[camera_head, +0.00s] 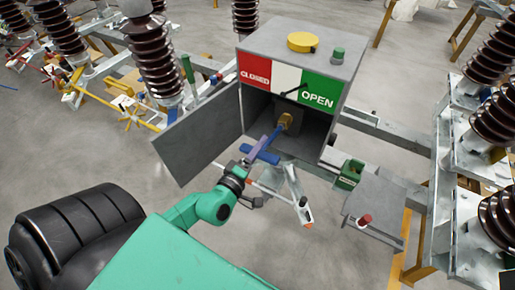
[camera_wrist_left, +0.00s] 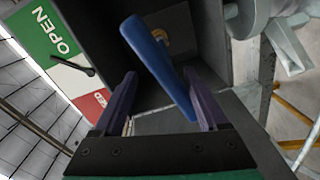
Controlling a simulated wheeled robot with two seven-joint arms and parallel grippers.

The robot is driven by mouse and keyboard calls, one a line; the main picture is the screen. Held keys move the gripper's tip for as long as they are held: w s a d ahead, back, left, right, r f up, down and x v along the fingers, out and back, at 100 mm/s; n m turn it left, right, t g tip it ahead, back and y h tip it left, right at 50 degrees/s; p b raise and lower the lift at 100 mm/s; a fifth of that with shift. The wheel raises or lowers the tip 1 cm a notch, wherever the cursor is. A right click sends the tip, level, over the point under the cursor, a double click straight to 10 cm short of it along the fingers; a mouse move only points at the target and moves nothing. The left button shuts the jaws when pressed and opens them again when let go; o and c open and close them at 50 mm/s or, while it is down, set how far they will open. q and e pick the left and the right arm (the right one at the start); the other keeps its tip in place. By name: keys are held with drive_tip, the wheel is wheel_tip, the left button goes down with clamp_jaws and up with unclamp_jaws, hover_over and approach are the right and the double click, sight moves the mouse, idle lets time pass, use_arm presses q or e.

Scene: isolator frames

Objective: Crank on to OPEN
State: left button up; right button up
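The grey drive box (camera_head: 258,43) carries a red CLOSED, white and green OPEN panel (camera_head: 288,82). A black pointer (camera_head: 292,91) lies near the border of white and green. The box's door hangs open at left, showing a blue crank (camera_head: 275,135) on a brass-coloured shaft (camera_head: 285,121). My left gripper (camera_head: 253,150) is at the crank's outer end. In the left wrist view its purple fingers (camera_wrist_left: 160,75) are apart, with the blue crank (camera_wrist_left: 160,65) between them, close to the right finger. A gap shows at the left finger. My right gripper is out of view.
The open grey door (camera_head: 200,136) stands left of my left gripper. A grey plate with a red knob (camera_head: 375,215) and a green part (camera_head: 349,174) sit at right. Brown insulators (camera_head: 155,55) and metal rails surround the box. Bare floor lies around the frames.

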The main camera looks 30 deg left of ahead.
use_arm(q)
drive_tip(key=o, duration=0.4)
drive_tip(key=shift+o, duration=0.2)
drive_tip(key=shift+s, duration=0.1)
drive_tip(key=shift+s+f, duration=0.15)
drive_tip(key=s, duration=1.4)
drive_tip(key=shift+r, duration=0.45)
